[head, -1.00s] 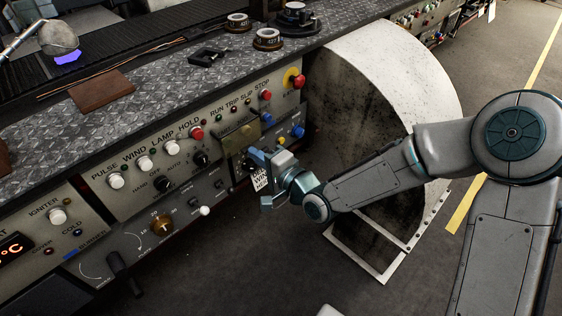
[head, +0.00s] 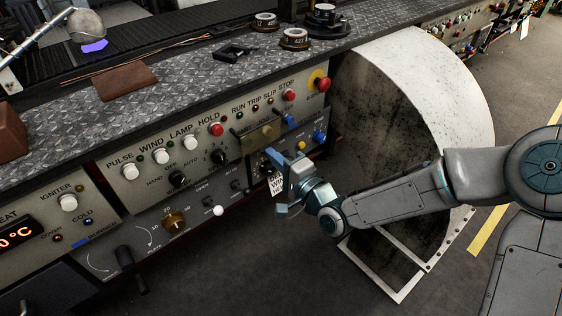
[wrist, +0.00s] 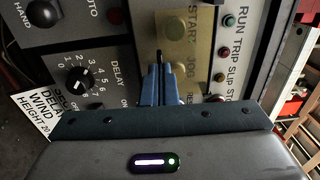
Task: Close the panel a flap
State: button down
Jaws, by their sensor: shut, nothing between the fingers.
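The flap (head: 262,134) is a small olive, see-through-looking plate at the START and JOG controls of the grey front panel. It also shows in the wrist view (wrist: 190,50), where the START button and JOG label are readable through or beside it. I cannot tell exactly how far it is swung open. My gripper (head: 268,157) is just below the flap in the head view, its blue fingers together and empty, pointing at the panel. In the wrist view my gripper (wrist: 159,72) overlaps the flap's left part; contact cannot be told.
A DELAY dial (wrist: 79,80) and a white WIND HEIGHT tag (head: 278,185) are close to my gripper. A red emergency button (head: 323,84) and a blue button (head: 318,137) sit to the right. A large curved drum guard (head: 440,80) stands right of the panel.

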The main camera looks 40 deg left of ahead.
jog(key=s+d+p, duration=0.1)
jog(key=d+p, duration=0.1)
jog(key=d, duration=1.2)
jog(key=shift+s, duration=0.25)
jog(key=shift+p, duration=0.3)
jog(key=w+d+n+t+h+p, duration=0.2)
jog(key=w+d+n+h+p, duration=0.1)
jog(key=w+d+h+p, duration=0.5)
jog(key=w+d+r+t+h+p, duration=0.1)
jog(key=w+d+r+h+p, duration=0.25)
jog(key=d, duration=0.45)
jog(key=w+d+r+t+h+p, duration=0.1)
jog(key=w+d+r+h+p, duration=0.15)
jog(key=d+r, duration=0.4)
jog(key=s+d+r+m+h+p, duration=0.1)
jog(key=s+d+r+h+p, duration=0.25)
jog(key=d+r, duration=0.65)
jog(key=s+d+r+m+g+p, duration=0.1)
jog(key=s+d+r+g+p, duration=0.2)
jog(key=s+d+r+p, duration=0.2)
jog(key=s+d+r, duration=0.2)
jog(key=s+r, duration=0.2)
jog(key=r, duration=0.1)
jog(key=shift+s+d+h+p, duration=0.2)
jog(key=shift+h+p, duration=0.1)
jog(key=shift+h, duration=0.05)
